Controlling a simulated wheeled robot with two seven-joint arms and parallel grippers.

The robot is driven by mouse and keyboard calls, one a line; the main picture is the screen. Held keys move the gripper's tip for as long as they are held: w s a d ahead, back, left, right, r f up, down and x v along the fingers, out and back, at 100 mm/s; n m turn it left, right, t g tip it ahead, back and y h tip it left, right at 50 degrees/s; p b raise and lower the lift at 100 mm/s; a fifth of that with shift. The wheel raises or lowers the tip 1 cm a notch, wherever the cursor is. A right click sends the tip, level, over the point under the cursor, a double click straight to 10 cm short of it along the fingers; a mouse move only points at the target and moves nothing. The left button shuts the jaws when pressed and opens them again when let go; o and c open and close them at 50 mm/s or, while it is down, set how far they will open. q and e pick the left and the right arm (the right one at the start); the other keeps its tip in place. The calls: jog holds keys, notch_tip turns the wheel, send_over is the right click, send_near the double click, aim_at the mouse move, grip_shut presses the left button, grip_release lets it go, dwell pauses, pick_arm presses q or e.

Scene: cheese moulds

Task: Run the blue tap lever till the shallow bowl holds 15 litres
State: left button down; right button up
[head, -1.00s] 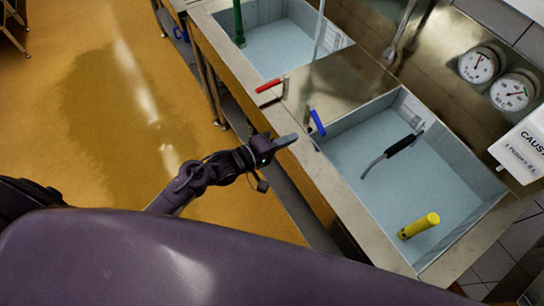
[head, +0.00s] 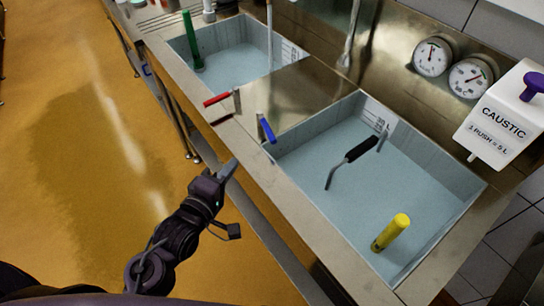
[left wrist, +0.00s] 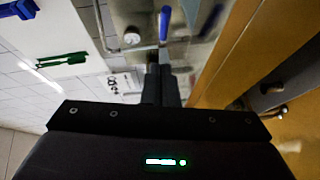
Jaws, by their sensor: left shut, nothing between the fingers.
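The blue tap lever (head: 267,130) stands on the counter strip between two sink bowls, near the front edge. It also shows in the left wrist view (left wrist: 163,25), ahead of the fingers. My left gripper (head: 231,166) is shut and empty, in front of the counter edge, apart from the lever and to its lower left. The right bowl (head: 330,124) and left bowl (head: 222,35) both look to hold pale water. I cannot tell which bowl is the shallow one. Scale marks (head: 378,121) on the right bowl's wall are too small to read. My right gripper is out of view.
A red lever (head: 218,99) stands left of the blue one. A black-handled tool (head: 361,149) and a yellow cylinder (head: 391,233) are in the right bowl, a green rod (head: 190,40) in the left. Two dials (head: 450,67) and a caustic dispenser (head: 500,120) are at the back.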

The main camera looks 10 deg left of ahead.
pick_arm(q)
jog(key=a, duration=0.1)
jog(key=p, duration=0.3)
send_near(267, 133)
jog(key=shift+n+y, duration=0.3)
jog(key=w+a, duration=0.1)
jog(key=w, duration=0.2)
jog(key=w+a, duration=0.1)
jog(key=w, duration=0.1)
jog(key=shift+a, duration=0.3)
jog(key=shift+w+d+f, duration=0.3)
jog(key=shift+w+d, duration=0.4)
jog(key=shift+d, duration=0.3)
jog(key=shift+w+d+f+p, duration=0.25)
jog(key=shift+d+p, duration=0.1)
jog(key=shift+d, duration=0.3)
jog(key=shift+w, duration=0.1)
jog(key=shift+w+d, duration=0.25)
jog(key=shift+d, duration=0.55)
jog(key=shift+f, duration=0.1)
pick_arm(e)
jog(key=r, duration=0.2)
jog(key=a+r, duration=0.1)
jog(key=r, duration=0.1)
